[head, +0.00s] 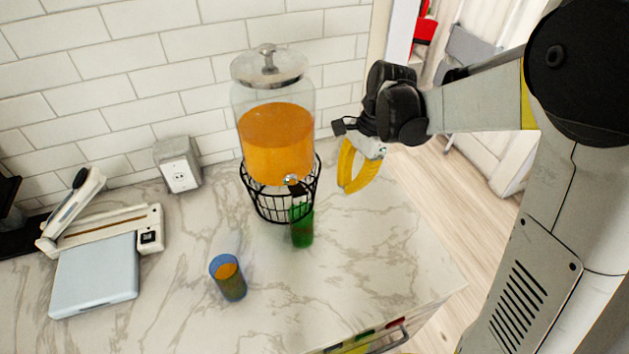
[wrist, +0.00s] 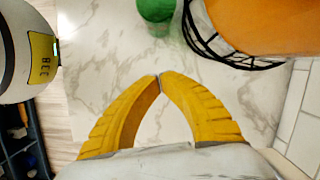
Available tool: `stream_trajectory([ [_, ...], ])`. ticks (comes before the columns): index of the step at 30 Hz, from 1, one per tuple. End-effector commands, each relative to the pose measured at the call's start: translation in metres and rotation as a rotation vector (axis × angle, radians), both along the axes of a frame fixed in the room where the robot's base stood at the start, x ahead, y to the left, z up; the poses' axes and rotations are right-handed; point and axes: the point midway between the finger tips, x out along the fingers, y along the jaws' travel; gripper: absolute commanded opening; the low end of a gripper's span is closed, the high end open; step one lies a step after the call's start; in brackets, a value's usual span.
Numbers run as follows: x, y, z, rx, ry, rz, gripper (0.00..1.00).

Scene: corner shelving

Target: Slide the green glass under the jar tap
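The green glass (head: 302,232) stands upright on the marble counter, just in front of the wire stand. In the head view its rim sits directly below the jar tap (head: 291,181); I cannot tell the exact depth alignment. The glass jar (head: 275,140) holds orange liquid and has a metal lid. My gripper (head: 346,188) is to the right of the jar and glass, apart from both. In the wrist view its yellow fingertips (wrist: 160,76) meet with nothing between them, and the green glass (wrist: 156,10) is beyond them at the top edge.
The black wire stand (head: 262,203) carries the jar. A scale-like appliance (head: 97,272) and an outlet box (head: 178,165) are further left. The counter's right side is clear.

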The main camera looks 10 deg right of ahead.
Motion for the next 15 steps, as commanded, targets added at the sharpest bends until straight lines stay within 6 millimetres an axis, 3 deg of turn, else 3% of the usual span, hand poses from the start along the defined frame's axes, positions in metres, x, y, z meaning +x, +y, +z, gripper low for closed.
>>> stream_trajectory([
  [8, 0.003, 0.005, -0.021, 0.009, 0.041, -0.039, 0.00],
  [15, -0.002, 0.017, -0.068, 0.008, 0.039, -0.036, 0.00],
])
